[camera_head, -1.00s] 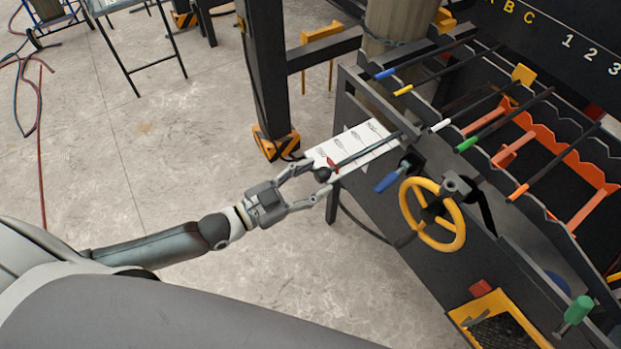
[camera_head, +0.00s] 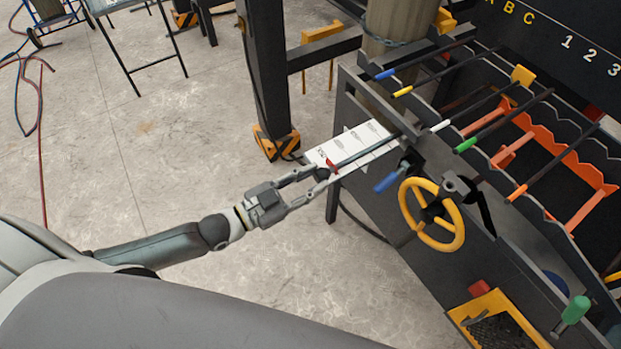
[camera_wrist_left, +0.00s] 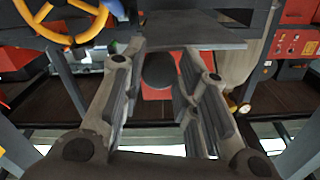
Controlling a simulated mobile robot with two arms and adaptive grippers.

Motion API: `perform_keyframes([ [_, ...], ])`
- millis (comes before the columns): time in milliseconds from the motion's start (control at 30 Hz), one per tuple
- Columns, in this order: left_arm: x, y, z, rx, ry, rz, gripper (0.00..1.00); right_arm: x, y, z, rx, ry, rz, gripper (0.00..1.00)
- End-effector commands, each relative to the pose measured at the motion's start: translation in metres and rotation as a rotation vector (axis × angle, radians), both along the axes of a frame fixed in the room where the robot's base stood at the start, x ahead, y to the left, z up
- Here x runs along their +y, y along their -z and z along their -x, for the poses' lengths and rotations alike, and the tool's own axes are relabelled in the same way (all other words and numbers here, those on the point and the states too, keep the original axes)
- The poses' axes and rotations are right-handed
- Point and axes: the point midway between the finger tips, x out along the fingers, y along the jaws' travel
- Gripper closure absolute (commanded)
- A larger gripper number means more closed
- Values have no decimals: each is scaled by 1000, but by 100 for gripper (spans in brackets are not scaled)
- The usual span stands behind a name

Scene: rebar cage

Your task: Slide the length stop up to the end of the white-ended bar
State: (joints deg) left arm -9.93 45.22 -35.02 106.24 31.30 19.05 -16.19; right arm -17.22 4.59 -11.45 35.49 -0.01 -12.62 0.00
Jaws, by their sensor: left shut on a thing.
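The white-ended bar (camera_head: 440,124) lies across the dark rack, its white tip toward the scale plate. The white scale plate (camera_head: 372,132) sticks out from the rack's left side, with a dark rail along it. The length stop's red pointer (camera_head: 332,166) is near the plate's outer end, well apart from the white tip. My left gripper (camera_head: 324,173) is shut on the stop's dark round knob, which its fingers hide in the head view. In the left wrist view the knob (camera_wrist_left: 159,70) shows between the fingers (camera_wrist_left: 162,78). My right gripper is not in view.
A blue-handled clamp (camera_head: 386,182) and a yellow handwheel (camera_head: 459,230) sit on the rack's front, right of my gripper. A dark post with a striped foot (camera_head: 276,143) stands behind the plate. Other bars with coloured ends lie across the rack.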

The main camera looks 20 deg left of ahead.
Motion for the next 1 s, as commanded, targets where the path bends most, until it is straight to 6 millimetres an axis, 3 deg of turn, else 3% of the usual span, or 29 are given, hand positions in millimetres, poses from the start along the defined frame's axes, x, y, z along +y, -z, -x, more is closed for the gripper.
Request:
perform_keyframes([
  [67, 0, 0, 0, 0, 0, 0, 100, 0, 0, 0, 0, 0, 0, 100],
  [100, 0, 0, 0, 0, 0, 0, 67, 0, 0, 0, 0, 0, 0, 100],
  [233, 0, 0, 0, 0, 0, 0, 51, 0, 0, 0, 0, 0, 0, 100],
  [667, 4, 1, 4, 2, -1, -1, 49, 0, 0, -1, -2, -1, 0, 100],
  [1000, 34, 2, 44, 3, 1, -3, 49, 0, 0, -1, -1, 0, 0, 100],
])
